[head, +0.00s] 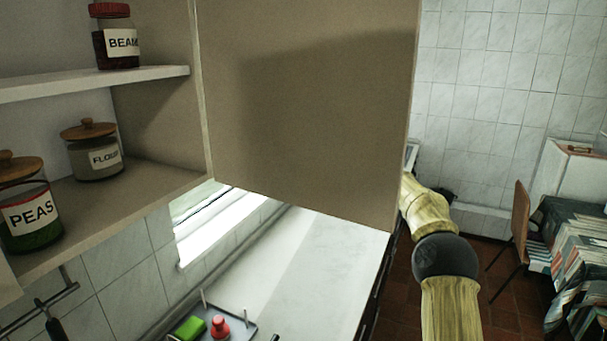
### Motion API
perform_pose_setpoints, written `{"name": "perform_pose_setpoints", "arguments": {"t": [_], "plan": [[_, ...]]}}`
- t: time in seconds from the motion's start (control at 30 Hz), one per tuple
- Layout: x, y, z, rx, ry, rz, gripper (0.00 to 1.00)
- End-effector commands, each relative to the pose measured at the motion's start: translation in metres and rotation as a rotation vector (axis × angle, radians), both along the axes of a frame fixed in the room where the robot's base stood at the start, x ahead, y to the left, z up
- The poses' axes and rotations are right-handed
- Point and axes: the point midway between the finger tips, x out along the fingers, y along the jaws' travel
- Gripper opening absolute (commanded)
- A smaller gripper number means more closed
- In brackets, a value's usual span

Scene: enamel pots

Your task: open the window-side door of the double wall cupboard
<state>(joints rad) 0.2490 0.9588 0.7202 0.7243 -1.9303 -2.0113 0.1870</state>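The wall cupboard (165,165) is at the left of the head view, its shelves exposed. Its window-side door (310,125) stands wide open, swung out from the cupboard's right edge, and fills the upper middle of the view with its inner face. My arm comes up from the lower right and passes behind the door's outer lower corner. My gripper is hidden behind the door, so its fingers and any contact with the door or a handle cannot be seen.
Jars marked PEAS (31,210), FLOUR (92,155) and BEANS (117,42) stand on the shelves. Below are a window (200,215), a pale worktop (315,265) and a tray (245,325). A chair (520,225) and cloth-covered table (575,245) stand at right.

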Motion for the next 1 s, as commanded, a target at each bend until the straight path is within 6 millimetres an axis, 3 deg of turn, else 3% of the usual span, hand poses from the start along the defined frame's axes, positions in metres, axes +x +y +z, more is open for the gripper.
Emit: {"name": "perform_pose_setpoints", "arguments": {"t": [0.43,0.47,0.57,1.0], "plan": [[0.0008,-0.0034,-0.0009,-0.002,0.003,-0.002,0.00],[0.0009,-0.0033,-0.0008,-0.002,0.003,-0.002,0.15],[0.0007,-0.0032,-0.0006,-0.002,0.002,-0.002,0.33],[0.0015,-0.0051,0.0002,0.002,0.004,0.007,0.33]]}}
